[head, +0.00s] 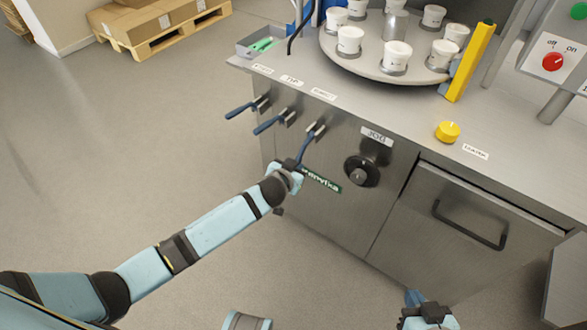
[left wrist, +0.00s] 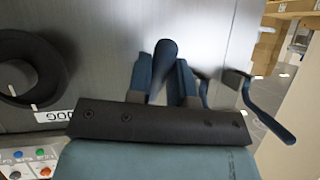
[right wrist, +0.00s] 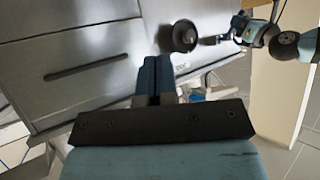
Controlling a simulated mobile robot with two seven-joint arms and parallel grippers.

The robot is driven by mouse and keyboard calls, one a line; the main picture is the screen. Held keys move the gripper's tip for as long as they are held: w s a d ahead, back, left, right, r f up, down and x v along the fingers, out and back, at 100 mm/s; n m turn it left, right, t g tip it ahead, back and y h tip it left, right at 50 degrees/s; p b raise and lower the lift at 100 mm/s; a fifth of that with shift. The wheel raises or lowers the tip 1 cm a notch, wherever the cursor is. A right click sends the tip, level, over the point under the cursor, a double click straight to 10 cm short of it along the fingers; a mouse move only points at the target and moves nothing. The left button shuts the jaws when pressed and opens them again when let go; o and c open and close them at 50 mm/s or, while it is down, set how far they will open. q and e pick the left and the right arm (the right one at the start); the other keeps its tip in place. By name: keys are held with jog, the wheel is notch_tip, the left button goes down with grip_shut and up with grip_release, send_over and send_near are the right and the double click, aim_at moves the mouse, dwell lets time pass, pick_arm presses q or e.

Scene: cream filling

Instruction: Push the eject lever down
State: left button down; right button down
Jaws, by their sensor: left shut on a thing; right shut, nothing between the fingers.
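Three levers with blue handles stick out of the steel cabinet front in the head view. The eject lever (head: 308,143) is the rightmost, nearest the knob, and its handle hangs steeply downward. The small label above it is hard to read. My left gripper (head: 297,163) is at the handle's lower end. In the left wrist view the blue handle (left wrist: 165,62) sits between the two fingers (left wrist: 163,82), which are shut on it. My right gripper (head: 414,297) is low, in front of the cabinet, away from the levers. Its fingers (right wrist: 157,78) are together and empty.
The other two levers (head: 240,110) (head: 270,124) are left of the eject lever. A black knob (head: 360,171) is to its right, with a drawer (head: 480,215) beyond. A turntable (head: 375,68) with several white cups is on top.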

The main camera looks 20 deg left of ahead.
jog(key=shift+f, duration=0.1)
pick_arm(q)
jog(key=c, duration=1)
grip_release()
jog(key=shift+w+f, duration=0.1)
jog(key=shift+c, duration=0.2)
pick_arm(e)
jog(key=shift+f, duration=0.15)
pick_arm(q)
jog(key=p+v, duration=0.2)
jog(key=v, duration=1.2)
pick_arm(e)
jog(key=shift+s+d+r+g, duration=0.1)
jog(key=shift+d+r+g, duration=0.05)
jog(key=shift+r+g, duration=0.15)
